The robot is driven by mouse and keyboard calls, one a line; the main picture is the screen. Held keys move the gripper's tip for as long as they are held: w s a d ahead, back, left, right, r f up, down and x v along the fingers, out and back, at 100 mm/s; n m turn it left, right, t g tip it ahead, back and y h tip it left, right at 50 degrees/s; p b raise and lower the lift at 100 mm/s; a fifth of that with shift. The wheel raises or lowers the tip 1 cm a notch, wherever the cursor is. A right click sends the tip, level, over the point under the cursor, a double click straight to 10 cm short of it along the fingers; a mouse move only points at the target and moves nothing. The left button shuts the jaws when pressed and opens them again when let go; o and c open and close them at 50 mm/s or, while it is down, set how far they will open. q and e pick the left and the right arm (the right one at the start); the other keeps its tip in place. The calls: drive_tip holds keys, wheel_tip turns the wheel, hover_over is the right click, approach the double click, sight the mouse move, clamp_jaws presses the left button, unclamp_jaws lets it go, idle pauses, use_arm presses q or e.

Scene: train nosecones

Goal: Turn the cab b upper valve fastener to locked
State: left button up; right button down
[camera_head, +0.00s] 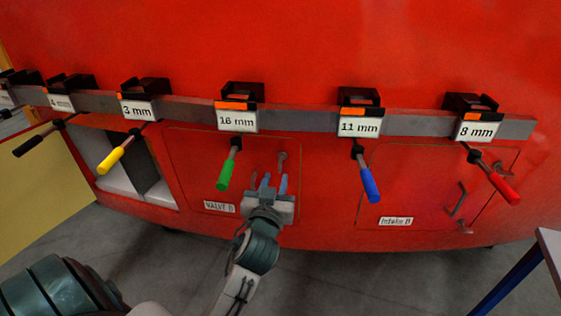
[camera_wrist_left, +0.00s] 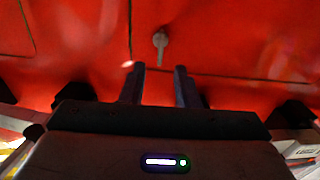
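The valve panel (camera_head: 190,170) is a red door labelled VALVE B on the red nosecone. Its upper fastener (camera_head: 282,161) is a small grey latch near the panel's upper right. In the left wrist view the fastener (camera_wrist_left: 160,46) has a rounded head and a short narrow tab, close to a panel seam. My left gripper (camera_head: 274,180) is in front of the panel, just below the fastener in the head view. In the wrist view its two fingers (camera_wrist_left: 160,68) are apart, with the fastener beyond the gap; nothing is between them. My right gripper is not in view.
A grey rail (camera_head: 190,108) with labelled tool holders crosses above the panel. A green-handled tool (camera_head: 226,172) hangs left of my gripper, a blue-handled one (camera_head: 368,184) to its right. The Intake B panel (camera_head: 410,165) is further right. A table (camera_head: 545,245) stands lower right.

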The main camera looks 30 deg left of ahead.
sight(280, 165)
use_arm(q)
drive_tip(key=p+x, duration=0.1)
drive_tip(key=x, duration=0.7)
drive_tip(key=shift+f+p, duration=0.1)
drive_tip(key=shift+p, duration=0.2)
drive_tip(key=shift+s, duration=0.1)
clamp_jaws()
